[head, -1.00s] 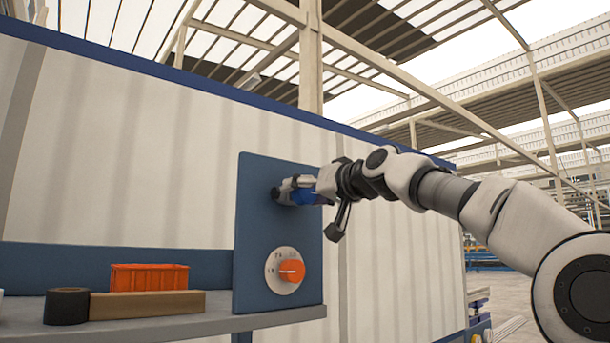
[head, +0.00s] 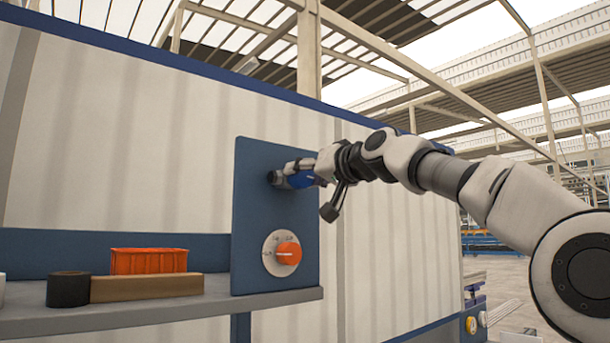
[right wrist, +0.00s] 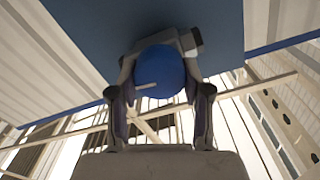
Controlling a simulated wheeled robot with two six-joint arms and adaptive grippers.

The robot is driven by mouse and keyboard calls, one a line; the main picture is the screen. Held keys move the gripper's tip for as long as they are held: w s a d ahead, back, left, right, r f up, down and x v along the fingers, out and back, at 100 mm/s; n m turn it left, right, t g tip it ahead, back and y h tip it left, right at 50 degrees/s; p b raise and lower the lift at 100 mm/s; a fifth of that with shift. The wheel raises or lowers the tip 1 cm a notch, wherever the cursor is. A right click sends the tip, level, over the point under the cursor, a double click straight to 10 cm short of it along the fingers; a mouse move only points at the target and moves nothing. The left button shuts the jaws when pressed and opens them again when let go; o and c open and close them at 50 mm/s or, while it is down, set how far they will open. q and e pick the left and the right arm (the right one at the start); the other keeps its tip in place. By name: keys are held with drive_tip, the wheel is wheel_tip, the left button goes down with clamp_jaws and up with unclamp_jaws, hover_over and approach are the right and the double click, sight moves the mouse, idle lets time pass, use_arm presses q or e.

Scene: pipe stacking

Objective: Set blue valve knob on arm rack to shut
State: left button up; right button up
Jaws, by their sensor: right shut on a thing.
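The blue valve knob (head: 299,180) sits on a grey valve body near the top of the upright blue panel (head: 253,215). My right gripper (head: 310,174) is at the knob, reaching in from the right, and is shut on it. In the right wrist view the round blue knob (right wrist: 160,72) lies between the two fingers of the gripper (right wrist: 160,90), with a pale mark on its face. The grey valve body (right wrist: 191,41) shows behind it against the panel. My left gripper is not in view.
An orange dial knob (head: 289,253) on a pale round plate is lower on the panel. The grey shelf (head: 170,312) at left holds an orange crate (head: 149,262), a brown block (head: 147,287) and a black roll (head: 69,289). The space right of the panel is open.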

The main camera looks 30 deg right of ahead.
drive_tip(key=m, duration=0.3)
drive_tip(key=shift+f+m, duration=0.1)
drive_tip(key=shift+m, duration=0.3)
drive_tip(key=m, duration=0.4)
drive_tip(key=shift+d+m, duration=0.1)
drive_tip(key=shift+m, duration=0.2)
drive_tip(key=m, duration=0.4)
drive_tip(key=shift+f+m, duration=0.1)
drive_tip(key=shift+m, duration=2.1)
drive_tip(key=o, duration=1.2)
drive_tip(key=shift+w, duration=0.1)
drive_tip(key=shift+c, duration=0.2)
drive_tip(key=shift+w, duration=0.1)
